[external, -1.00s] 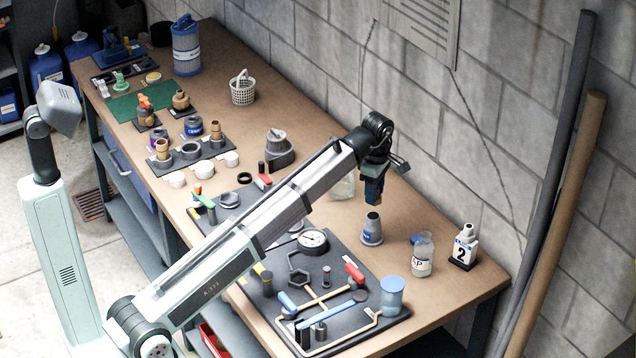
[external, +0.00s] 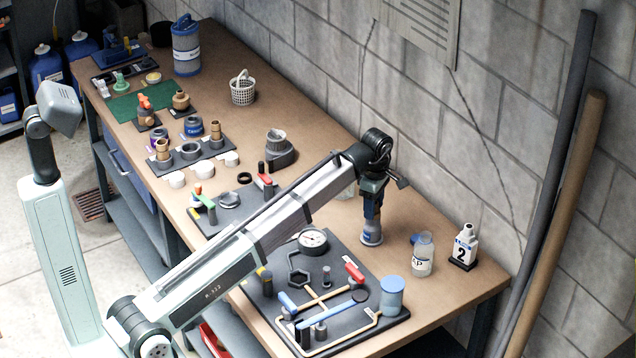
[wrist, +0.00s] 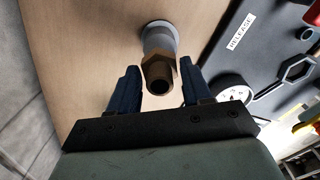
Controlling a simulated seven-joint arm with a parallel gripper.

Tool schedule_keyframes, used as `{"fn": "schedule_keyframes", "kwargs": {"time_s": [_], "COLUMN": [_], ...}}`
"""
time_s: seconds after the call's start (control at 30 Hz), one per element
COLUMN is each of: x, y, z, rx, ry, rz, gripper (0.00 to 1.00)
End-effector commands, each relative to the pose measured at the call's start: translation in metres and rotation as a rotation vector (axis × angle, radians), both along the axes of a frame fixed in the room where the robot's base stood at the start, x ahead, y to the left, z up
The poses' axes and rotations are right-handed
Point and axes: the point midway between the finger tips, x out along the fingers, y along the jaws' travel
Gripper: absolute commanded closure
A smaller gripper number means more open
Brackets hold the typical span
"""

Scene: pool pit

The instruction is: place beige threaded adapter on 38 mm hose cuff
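The beige threaded adapter (wrist: 160,72), brownish with a hex collar and an open bore, shows in the wrist view between the two blue fingers of my gripper (wrist: 161,80). Narrow gaps show between it and the fingers, which look open around it. The grey 38 mm hose cuff (wrist: 158,36) is directly beyond the adapter, in line with it. The adapter appears to rest on the cuff's top, but the seam is not clear. In the external view my gripper (external: 372,212) points down just above the upright cuff (external: 371,236), and its fingers hide the adapter.
A clear jar (external: 422,256) and a bottle marked 2 (external: 465,246) stand to the cuff's right. A dark tool board (external: 330,290) with a gauge (external: 313,240) and a blue-lidded cup (external: 392,296) lies in front. The concrete wall (external: 470,150) is behind.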

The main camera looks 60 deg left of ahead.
Motion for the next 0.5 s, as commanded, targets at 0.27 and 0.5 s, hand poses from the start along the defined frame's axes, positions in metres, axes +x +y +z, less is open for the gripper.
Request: {"fn": "schedule_keyframes", "kwargs": {"time_s": [0.27, 0.5], "x": [-0.0001, 0.0002], "y": [-0.0001, 0.0000], "z": [0.0002, 0.0048], "rx": [0.000, 0.000], "ry": [0.000, 0.000], "rz": [0.000, 0.000], "gripper": [0.34, 0.34]}}
